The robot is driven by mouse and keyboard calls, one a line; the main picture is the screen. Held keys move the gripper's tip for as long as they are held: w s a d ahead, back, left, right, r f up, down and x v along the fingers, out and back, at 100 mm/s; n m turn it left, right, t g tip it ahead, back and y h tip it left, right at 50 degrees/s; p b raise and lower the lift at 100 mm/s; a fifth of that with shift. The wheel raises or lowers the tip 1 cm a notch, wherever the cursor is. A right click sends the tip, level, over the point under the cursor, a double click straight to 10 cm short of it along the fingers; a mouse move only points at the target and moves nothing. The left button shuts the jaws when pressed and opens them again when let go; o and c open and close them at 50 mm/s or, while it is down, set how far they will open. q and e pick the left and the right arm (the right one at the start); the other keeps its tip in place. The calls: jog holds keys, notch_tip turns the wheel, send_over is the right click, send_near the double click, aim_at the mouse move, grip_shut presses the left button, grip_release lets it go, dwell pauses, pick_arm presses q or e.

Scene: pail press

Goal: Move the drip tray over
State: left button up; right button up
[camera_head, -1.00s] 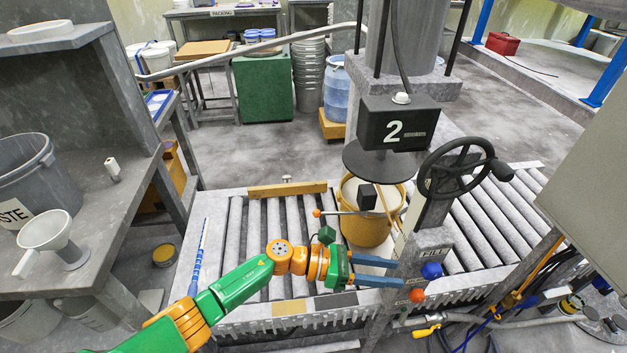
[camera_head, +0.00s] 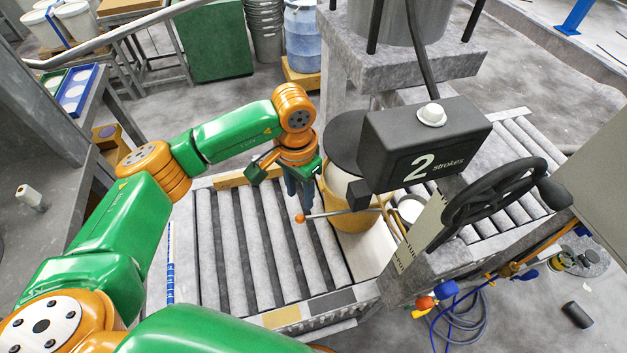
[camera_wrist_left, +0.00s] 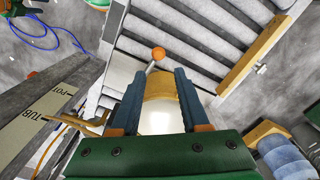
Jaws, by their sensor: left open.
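The thin arm (camera_head: 340,212) with an orange knob (camera_head: 300,218) reaches left across the front of the yellow pail (camera_head: 347,217) under the press. A round pale dish (camera_head: 411,208) shows to the pail's right; I take it for the drip tray, partly hidden behind the press column. My left gripper (camera_head: 300,200) points down at the pail's left side, just above the knob. In the left wrist view the blue fingers (camera_wrist_left: 155,85) are apart with the pail's rim and pale inside between them, and the knob (camera_wrist_left: 158,53) beyond the tips. My right gripper is out of view.
The black press head (camera_head: 425,140) marked 2 strokes and a black handwheel (camera_head: 500,200) stand right of my gripper. A roller conveyor (camera_head: 250,240) lies bare at left, with a wooden bar (camera_head: 235,178) at its back edge.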

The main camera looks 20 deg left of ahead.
aim_at(300, 217)
pick_arm(q)
jog(key=shift+s, duration=0.15)
jog(key=f+b, duration=0.1)
jog(key=f, duration=0.1)
jog(key=f+b, duration=0.2)
jog(key=f, duration=0.1)
jog(key=f+b, duration=0.1)
jog(key=f, duration=0.2)
jog(key=shift+s+f, duration=0.15)
jog(key=shift+s, duration=0.1)
jog(key=shift+r, duration=0.35)
jog(key=c, duration=0.4)
grip_shut()
